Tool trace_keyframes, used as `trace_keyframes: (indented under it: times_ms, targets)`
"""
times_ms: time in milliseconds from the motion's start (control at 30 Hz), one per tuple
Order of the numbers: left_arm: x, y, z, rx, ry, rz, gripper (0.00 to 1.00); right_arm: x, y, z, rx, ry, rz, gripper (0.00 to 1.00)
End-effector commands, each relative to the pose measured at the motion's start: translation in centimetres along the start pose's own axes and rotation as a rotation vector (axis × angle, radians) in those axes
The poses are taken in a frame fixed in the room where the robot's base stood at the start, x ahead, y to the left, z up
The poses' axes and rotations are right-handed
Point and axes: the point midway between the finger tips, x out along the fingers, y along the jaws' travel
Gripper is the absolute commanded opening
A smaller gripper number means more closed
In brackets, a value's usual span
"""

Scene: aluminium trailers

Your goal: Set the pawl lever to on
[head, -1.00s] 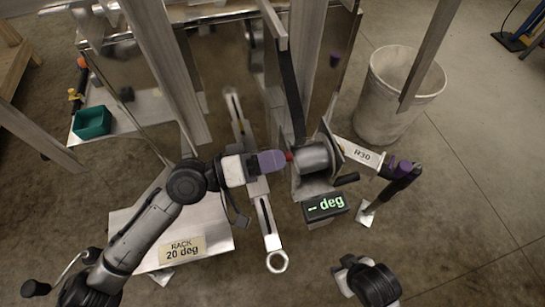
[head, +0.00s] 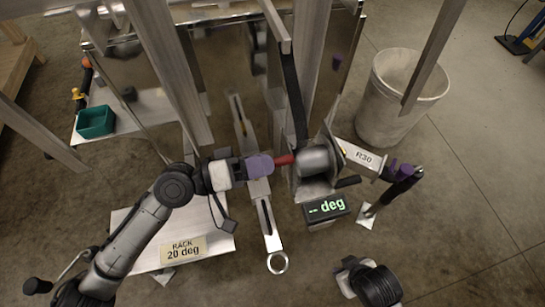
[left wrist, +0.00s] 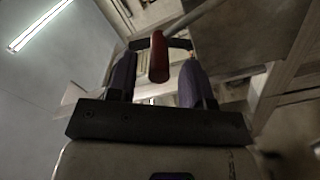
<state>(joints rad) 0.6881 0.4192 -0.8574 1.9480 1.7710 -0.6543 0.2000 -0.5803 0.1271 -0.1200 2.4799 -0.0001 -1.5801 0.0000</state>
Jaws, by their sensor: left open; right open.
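The pawl lever shows as a red grip (head: 284,160) on the left side of the winch (head: 316,162), pointing left. My left gripper (head: 268,165), with purple fingers, is open just left of the red grip. In the left wrist view the red grip (left wrist: 158,58) lies between the two parted fingers (left wrist: 157,82), with space on both sides. The fingers are not closed on it. No on or off marking is legible. My right gripper's fingers do not show in either view.
A crank arm (head: 363,156) marked R30 extends right. A strap (head: 291,85) runs up from the winch. A grey bin (head: 390,105) stands behind right. Floor at lower right is largely clear.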

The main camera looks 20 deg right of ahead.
Motion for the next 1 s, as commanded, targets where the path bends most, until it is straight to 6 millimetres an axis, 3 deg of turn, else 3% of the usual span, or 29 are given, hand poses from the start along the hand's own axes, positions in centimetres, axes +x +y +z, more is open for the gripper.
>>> trace_keyframes:
  times_ms: [300, 500, 700, 1000]
  targets:
    - [-6.4, 0.0, 0.0, -0.004, 0.002, -0.003, 0.46, -0.9, -0.1, -0.3, 0.004, 0.001, -0.003, 0.43]
    - [-9.3, 0.0, 0.0, -0.003, 0.002, -0.002, 0.46, -1.2, -0.2, -0.4, 0.008, 0.001, -0.006, 0.43]
    - [-10.7, 0.0, 0.0, -0.002, 0.001, -0.001, 0.46, -1.3, -0.2, -0.5, 0.009, 0.002, -0.008, 0.43]
    - [-11.1, 0.0, 0.0, -0.001, 0.0, 0.0, 0.46, -1.3, -0.2, -0.5, 0.009, 0.002, -0.007, 0.43]
